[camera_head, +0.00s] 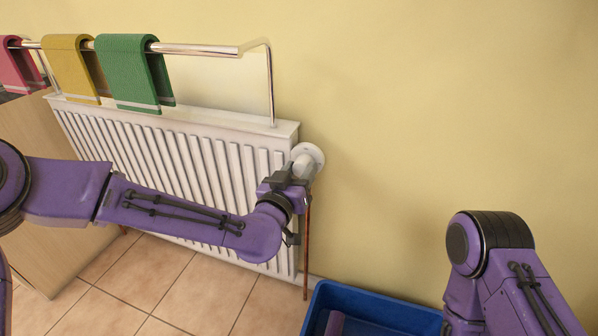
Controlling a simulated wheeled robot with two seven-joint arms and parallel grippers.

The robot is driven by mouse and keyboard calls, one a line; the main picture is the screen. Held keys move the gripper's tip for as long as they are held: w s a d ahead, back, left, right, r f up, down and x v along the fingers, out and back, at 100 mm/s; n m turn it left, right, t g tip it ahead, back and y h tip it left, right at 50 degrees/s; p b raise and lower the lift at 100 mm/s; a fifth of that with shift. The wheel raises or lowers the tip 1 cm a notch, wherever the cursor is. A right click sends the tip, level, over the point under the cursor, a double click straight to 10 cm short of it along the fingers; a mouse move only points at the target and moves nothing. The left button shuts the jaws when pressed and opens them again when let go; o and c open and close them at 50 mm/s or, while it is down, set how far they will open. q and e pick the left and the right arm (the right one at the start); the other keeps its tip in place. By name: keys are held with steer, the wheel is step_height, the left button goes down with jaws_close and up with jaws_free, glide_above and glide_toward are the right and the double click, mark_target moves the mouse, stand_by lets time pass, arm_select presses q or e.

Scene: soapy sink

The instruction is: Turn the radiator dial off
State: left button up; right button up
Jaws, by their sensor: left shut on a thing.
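The radiator dial (309,153) is a round white knob at the right end of the white radiator (170,150), near its top corner. My left arm reaches in from the left, and its gripper (297,172) is shut on the dial. The fingers cover part of the dial, and its markings cannot be made out. My right arm shows at the lower right, but its gripper is out of view.
A chrome rail (200,49) above the radiator carries pink, yellow and green cloths (127,70). A copper pipe (306,245) runs down below the dial. A blue crate (375,303) stands on the tiled floor. A wooden cabinet (50,235) is at left.

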arm_select(q)
steer(key=shift+n, duration=0.3)
steer(key=n, duration=0.3)
steer(key=shift+n, duration=0.3)
steer(key=n, duration=0.4)
steer(key=shift+f+n, duration=0.1)
steer(key=shift+n, duration=0.2)
steer(key=n, duration=0.5)
steer(key=shift+f+n, duration=0.1)
steer(key=shift+n, duration=0.2)
steer(key=shift+n+y, duration=0.3)
steer(key=shift+n, duration=1.6)
steer(key=o, duration=1.1)
steer(key=shift+c, duration=0.2)
